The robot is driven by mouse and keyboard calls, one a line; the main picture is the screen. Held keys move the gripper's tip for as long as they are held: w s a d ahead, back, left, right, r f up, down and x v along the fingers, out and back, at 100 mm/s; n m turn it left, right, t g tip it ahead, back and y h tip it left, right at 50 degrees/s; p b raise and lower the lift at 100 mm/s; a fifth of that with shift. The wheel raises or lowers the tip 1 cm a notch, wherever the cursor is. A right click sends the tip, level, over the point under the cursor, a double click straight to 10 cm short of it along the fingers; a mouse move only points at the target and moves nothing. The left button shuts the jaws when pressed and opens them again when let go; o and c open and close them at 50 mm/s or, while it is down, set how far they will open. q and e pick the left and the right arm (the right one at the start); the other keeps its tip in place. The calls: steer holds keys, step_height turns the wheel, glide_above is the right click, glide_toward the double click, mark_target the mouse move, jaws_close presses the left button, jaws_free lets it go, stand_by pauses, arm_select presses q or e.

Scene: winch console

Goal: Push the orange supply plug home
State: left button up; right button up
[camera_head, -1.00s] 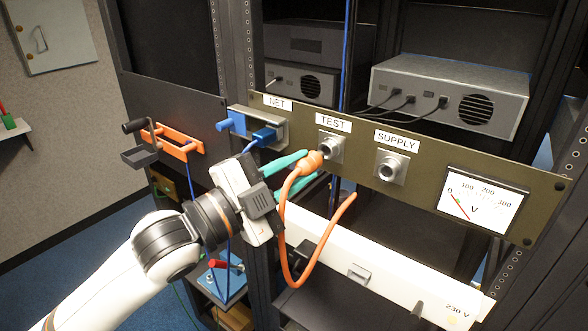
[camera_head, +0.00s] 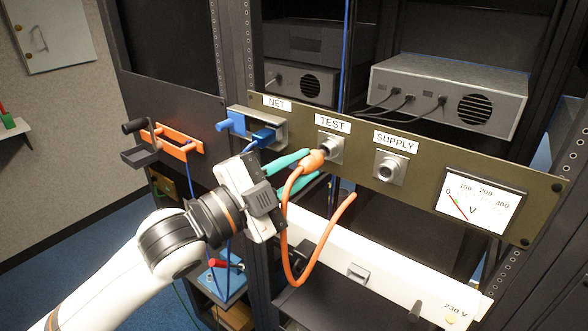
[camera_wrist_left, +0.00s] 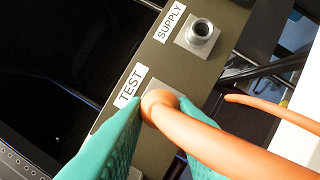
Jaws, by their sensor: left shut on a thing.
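The orange plug (camera_head: 317,156) is held between the teal fingers of my left gripper (camera_head: 310,165), which is shut on it. The plug is at the lower left of the TEST socket (camera_head: 332,148), partly covering it; I cannot tell whether its nose is in the socket. In the left wrist view, the plug (camera_wrist_left: 160,101) hides most of the TEST socket. The SUPPLY socket (camera_head: 390,168) to the right is empty; it also shows in the left wrist view (camera_wrist_left: 201,31). The orange cable (camera_head: 286,235) hangs below the plug in a loop. My right gripper is not in view.
A blue plug (camera_head: 263,137) sits at the NET socket, left of TEST. An orange bracket with a dark handle (camera_head: 172,142) is farther left. The voltmeter (camera_head: 480,202) at right points near 0. A white panel (camera_head: 380,275) lies below. Space before SUPPLY is clear.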

arm_select(q)
steer(key=shift+w+d, duration=0.6)
steer(key=shift+w, duration=0.2)
steer(key=o, duration=1.1)
steer(key=shift+c, duration=0.2)
steer(key=shift+s+a+f, duration=0.1)
steer(key=shift+s+a, duration=0.05)
steer(key=shift+a, duration=0.1)
steer(key=b+v, duration=0.4)
steer(key=v, duration=0.7)
steer(key=shift+s+a, duration=0.15)
steer(key=shift+a, duration=0.05)
